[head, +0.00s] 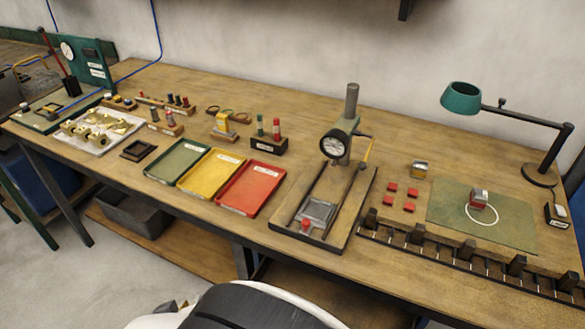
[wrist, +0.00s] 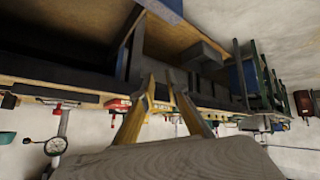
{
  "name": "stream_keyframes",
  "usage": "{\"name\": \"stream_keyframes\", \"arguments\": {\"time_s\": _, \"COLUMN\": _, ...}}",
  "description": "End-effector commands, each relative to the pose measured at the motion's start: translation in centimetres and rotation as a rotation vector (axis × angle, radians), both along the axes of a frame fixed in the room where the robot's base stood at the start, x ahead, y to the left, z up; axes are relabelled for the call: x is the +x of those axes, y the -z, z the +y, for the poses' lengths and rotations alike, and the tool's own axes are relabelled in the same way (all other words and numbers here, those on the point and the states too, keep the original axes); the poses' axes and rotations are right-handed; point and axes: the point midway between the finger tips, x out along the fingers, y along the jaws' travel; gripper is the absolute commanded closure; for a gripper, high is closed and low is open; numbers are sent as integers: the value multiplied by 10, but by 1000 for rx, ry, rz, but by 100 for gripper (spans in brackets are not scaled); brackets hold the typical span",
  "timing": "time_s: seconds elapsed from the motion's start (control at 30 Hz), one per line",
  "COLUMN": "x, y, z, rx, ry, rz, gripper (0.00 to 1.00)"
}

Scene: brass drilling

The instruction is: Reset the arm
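My gripper (wrist: 162,80) shows in the wrist view, which is upside down. Its two fingers point away from the camera, with a gap between the tips and nothing held there. It is away from the bench, whose front edge and underside show beyond the fingers. The gripper is not seen in the head view; only a white and black rounded part of my own body shows at the bottom.
The wooden bench (head: 400,145) bears green (head: 178,160), yellow (head: 211,172) and red (head: 250,188) trays. A gauge stand (head: 340,140), a green lamp (head: 461,97) and a slotted rail (head: 470,262) stand to the right. Space in front of the bench looks free.

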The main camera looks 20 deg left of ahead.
Motion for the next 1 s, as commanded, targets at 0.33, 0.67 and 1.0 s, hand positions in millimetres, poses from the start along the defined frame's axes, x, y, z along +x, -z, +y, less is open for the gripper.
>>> {"name": "stream_keyframes", "arguments": {"time_s": 0.33, "x": 51, "y": -53, "z": -6, "rx": 139, "ry": 24, "rz": 91, "gripper": 86}}
{"name": "stream_keyframes", "arguments": {"time_s": 0.67, "x": 92, "y": -101, "z": -30, "rx": 240, "ry": 41, "rz": 158, "gripper": 86}}
{"name": "stream_keyframes", "arguments": {"time_s": 1.0, "x": 125, "y": -145, "z": -71, "rx": 311, "ry": 60, "rz": 206, "gripper": 86}}
